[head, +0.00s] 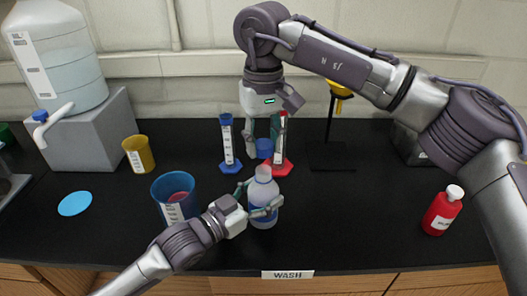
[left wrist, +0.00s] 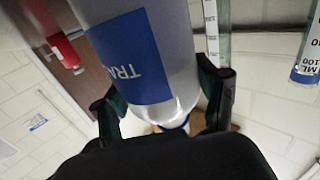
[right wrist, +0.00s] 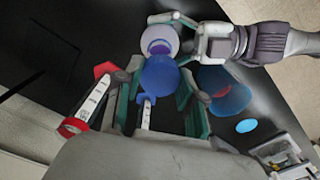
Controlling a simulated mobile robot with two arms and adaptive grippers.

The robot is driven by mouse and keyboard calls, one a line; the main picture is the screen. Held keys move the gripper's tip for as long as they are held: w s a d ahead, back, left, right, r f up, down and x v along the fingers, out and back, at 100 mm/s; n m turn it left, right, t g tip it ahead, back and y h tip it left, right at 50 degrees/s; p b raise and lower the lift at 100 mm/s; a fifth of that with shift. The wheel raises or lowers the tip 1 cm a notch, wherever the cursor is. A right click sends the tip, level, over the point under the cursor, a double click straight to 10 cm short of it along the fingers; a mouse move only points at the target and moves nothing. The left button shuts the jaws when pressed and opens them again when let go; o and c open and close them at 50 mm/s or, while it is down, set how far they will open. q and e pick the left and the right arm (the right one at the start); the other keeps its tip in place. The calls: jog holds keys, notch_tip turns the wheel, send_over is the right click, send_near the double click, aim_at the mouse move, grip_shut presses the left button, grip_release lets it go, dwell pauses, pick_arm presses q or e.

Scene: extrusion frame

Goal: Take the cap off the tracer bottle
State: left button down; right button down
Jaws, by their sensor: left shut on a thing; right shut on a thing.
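The tracer bottle (head: 264,208) is pale and translucent and stands near the front of the black bench. My left gripper (head: 260,203) is shut around its body from the left. In the left wrist view, its blue label (left wrist: 133,60) shows between the fingers. The blue cap (head: 264,147) is held by my right gripper (head: 263,138), which points down above and behind the bottle. In the right wrist view, the cap (right wrist: 160,76) sits between the fingers, and the bottle's uncovered purple mouth (right wrist: 158,47) shows beyond it. The cap looks apart from the bottle.
A blue cylinder (head: 227,142) and a red-based cylinder (head: 281,150) stand behind, close to my right gripper. A blue beaker (head: 172,188) is left of the bottle, with a yellow cup (head: 138,155) behind it. A red bottle (head: 440,212) stands right; the bench between is clear.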

pick_arm(q)
grip_release()
jog(key=shift+f, duration=0.1)
jog(key=v, duration=1.1)
jog(key=shift+s+a, duration=0.45)
